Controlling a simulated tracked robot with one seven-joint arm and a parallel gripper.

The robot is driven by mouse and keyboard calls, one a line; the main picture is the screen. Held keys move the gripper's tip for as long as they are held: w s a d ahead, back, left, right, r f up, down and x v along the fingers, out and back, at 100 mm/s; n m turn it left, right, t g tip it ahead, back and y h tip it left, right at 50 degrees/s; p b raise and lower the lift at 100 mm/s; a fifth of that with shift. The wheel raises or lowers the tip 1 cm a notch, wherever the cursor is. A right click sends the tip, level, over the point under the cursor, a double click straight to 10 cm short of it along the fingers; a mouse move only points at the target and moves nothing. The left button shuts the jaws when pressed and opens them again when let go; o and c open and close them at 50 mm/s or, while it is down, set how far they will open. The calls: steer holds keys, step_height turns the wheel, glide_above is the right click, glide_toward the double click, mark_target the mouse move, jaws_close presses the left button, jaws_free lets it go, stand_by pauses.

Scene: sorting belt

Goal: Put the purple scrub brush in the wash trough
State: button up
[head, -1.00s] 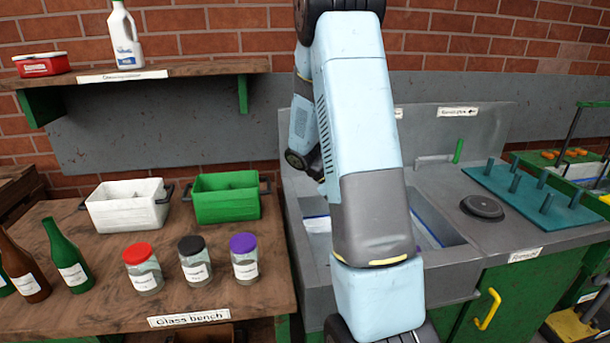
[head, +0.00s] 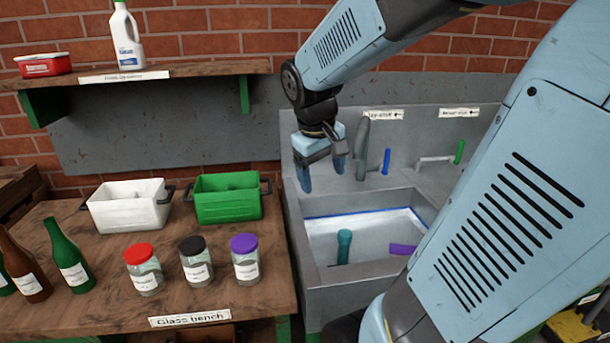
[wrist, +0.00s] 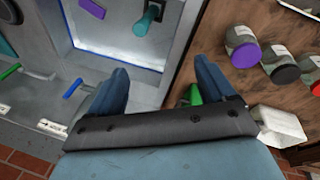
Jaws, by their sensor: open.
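The purple scrub brush (head: 403,249) lies in the wash trough (head: 318,272), at the right part of its floor, partly hidden behind my arm. It also shows at the top edge of the wrist view (wrist: 92,8). A teal upright-looking handle (head: 344,246) is in the trough to its left, and shows in the wrist view too (wrist: 149,20). My gripper (head: 322,178) is open and empty, above the trough's back left corner and apart from the brush. Its two fingers (wrist: 162,68) frame the trough's edge in the wrist view.
A tap (head: 362,145) with a blue lever (head: 386,161) stands behind the trough. The glass bench at left holds a white bin (head: 128,210), a green bin (head: 228,205), jars (head: 195,268) and bottles. A wall shelf (head: 130,77) is above.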

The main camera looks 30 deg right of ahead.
steer(key=s+a+r+m+t+y, duration=0.1)
steer(key=s+a+r+t+y, duration=0.1)
steer(key=s+a+r+t, duration=0.2)
steer(key=s+a, duration=0.3)
steer(key=a, duration=0.1)
steer(key=shift+s+r, duration=0.3)
stand_by(0.9)
